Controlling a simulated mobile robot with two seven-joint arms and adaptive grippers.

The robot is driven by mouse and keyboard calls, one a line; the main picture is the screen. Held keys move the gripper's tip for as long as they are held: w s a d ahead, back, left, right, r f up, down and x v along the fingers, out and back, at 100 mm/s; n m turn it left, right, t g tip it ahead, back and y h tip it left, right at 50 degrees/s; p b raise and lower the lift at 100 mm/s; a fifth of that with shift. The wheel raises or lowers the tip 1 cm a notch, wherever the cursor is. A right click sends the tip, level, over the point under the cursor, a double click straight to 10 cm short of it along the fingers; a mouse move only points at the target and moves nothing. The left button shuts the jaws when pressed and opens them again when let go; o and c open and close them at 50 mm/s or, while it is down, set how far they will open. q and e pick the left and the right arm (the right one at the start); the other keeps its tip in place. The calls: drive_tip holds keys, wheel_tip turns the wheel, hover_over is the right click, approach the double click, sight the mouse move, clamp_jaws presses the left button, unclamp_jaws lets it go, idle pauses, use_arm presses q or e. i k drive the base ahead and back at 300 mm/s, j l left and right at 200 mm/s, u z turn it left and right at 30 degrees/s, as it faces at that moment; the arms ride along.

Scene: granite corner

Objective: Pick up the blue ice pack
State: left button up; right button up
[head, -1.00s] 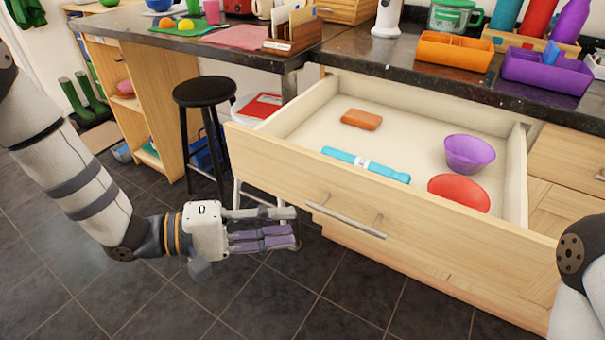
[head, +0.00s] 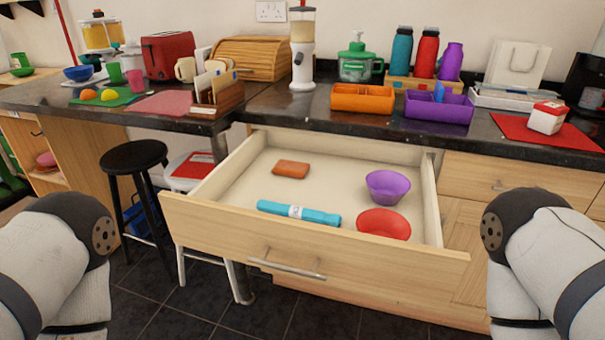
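A small blue upright piece (head: 439,91) stands in the purple divided bin (head: 452,114) on the counter. It looks like the blue ice pack, but only its upper part shows above the bin wall. A light-blue roll with a white band (head: 299,213) lies in the open drawer (head: 225,182). My two arms show at the lower left and lower right edges. Neither gripper is in view.
The open drawer juts out and also holds an orange-brown block (head: 291,169), a purple bowl (head: 388,186) and a red bowl (head: 383,223). An orange bin (head: 362,104) stands left of the purple bin. Bottles (head: 427,54) stand behind. A white-and-red box (head: 546,118) sits on a red mat (head: 503,126) at right.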

sight(440, 92)
drive_tip(key=j+z, duration=0.35)
drive_tip(key=i+j+z, duration=0.1)
drive_tip(key=z, duration=0.3)
drive_tip(key=j+z, duration=0.35)
